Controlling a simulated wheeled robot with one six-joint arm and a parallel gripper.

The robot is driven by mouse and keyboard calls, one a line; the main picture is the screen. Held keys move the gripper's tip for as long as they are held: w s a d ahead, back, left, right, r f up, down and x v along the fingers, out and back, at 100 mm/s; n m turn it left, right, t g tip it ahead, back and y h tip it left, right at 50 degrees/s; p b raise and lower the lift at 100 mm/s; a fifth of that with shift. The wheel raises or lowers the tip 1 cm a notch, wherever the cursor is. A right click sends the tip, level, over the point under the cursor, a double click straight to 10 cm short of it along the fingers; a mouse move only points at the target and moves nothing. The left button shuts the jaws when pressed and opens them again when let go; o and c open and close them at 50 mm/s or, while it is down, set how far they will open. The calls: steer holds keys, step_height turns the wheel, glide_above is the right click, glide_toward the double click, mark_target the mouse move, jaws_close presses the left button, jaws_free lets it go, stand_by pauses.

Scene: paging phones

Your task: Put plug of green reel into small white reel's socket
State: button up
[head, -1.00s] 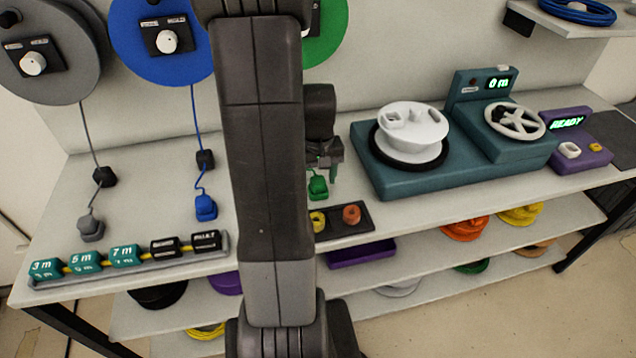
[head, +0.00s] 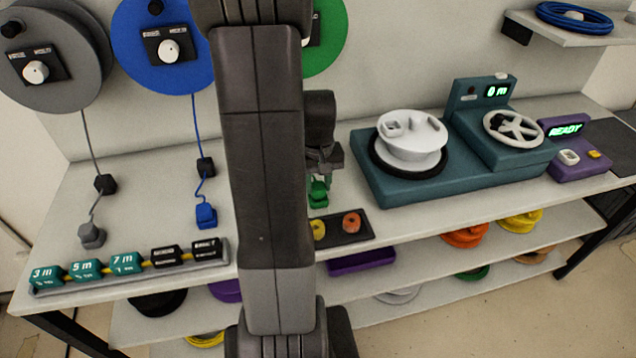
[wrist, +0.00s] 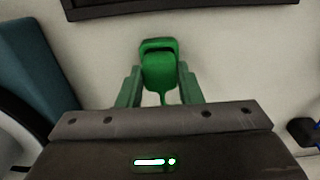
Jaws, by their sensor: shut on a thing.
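The green reel (head: 325,48) hangs on the back wall, mostly hidden behind my arm. Its green plug (head: 318,197) is at the bench top, just right of my arm. My gripper (head: 319,180) is over the plug. In the wrist view the green plug (wrist: 160,72) sits between the two green fingers of my gripper (wrist: 160,90), which are shut on it. The small white reel (head: 412,148) lies flat on the teal machine to the right. A square-rimmed fitting (head: 395,129) shows on its top; I cannot tell its inside.
The teal machine (head: 400,188) has a white handwheel (head: 513,128). A dark tray (head: 345,229) with yellow and orange rings lies in front of the plug. Blue (head: 206,215) and grey (head: 91,235) plugs lie left. A tray of labelled blocks (head: 130,272) lines the front edge.

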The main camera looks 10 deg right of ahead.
step_height(320, 180, up, 22)
steer(key=p, duration=1.6)
steer(key=shift+p, duration=0.35)
steer(key=shift+d+r, duration=0.1)
steer(key=w+d, duration=0.3)
steer(key=d, duration=0.7)
steer(key=w+d, duration=0.4)
steer(key=d, duration=0.6)
steer(key=shift+d, duration=0.35)
steer(key=w+d, duration=0.2)
steer(key=d, duration=0.4)
steer(key=shift+a, duration=0.15)
stand_by(0.3)
steer(key=s+a+b, duration=0.2)
steer(key=a, duration=0.4)
steer(key=shift+a+f+b, duration=0.2)
steer(key=shift+f+b, duration=0.1)
steer(key=shift+f, duration=0.1)
stand_by(0.4)
